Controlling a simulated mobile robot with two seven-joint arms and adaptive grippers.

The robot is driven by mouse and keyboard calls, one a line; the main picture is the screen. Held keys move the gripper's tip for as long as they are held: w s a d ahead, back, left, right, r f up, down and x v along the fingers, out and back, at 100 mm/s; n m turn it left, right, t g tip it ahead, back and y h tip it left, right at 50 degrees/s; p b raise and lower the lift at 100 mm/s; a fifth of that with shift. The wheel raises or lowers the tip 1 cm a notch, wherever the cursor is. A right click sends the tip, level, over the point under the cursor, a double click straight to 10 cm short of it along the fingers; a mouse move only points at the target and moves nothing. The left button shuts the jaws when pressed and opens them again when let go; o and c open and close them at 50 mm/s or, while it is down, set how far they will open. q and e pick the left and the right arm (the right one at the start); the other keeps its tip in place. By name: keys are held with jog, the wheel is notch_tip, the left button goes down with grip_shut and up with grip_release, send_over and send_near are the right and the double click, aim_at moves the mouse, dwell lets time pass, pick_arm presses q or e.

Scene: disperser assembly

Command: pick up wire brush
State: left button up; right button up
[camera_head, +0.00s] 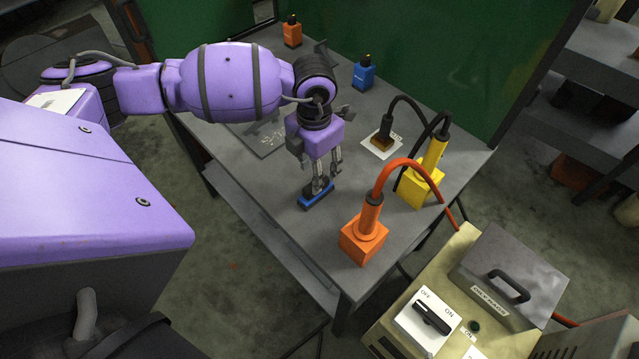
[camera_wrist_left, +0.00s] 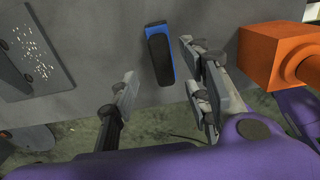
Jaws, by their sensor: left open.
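The wire brush appears to be the small blue block with a dark top (camera_head: 316,197) lying on the grey table, near its front edge. It also shows at the top middle of the left wrist view (camera_wrist_left: 160,56). My left gripper (camera_head: 322,184) points down just over it, and its fingers hide part of it in the head view. In the left wrist view the fingers (camera_wrist_left: 160,72) are spread apart, with the brush between and a little beyond their tips. No grip on the brush shows. My right gripper is not in view.
An orange block with a cable (camera_head: 362,245) stands close to the right of the brush. A yellow block (camera_head: 420,188) and a dark-handled tool on a white sheet (camera_head: 382,146) are farther back. A speckled plate (camera_wrist_left: 36,52) lies left. A control box (camera_head: 455,300) stands at right front.

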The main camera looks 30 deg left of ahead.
pick_arm(q)
notch_tip(320, 180, down, 5)
jog(key=shift+s+d+r, duration=0.1)
jog(key=shift+d+r, duration=0.05)
jog(key=shift+r, duration=0.05)
jog(key=shift+f, duration=0.5)
grip_shut()
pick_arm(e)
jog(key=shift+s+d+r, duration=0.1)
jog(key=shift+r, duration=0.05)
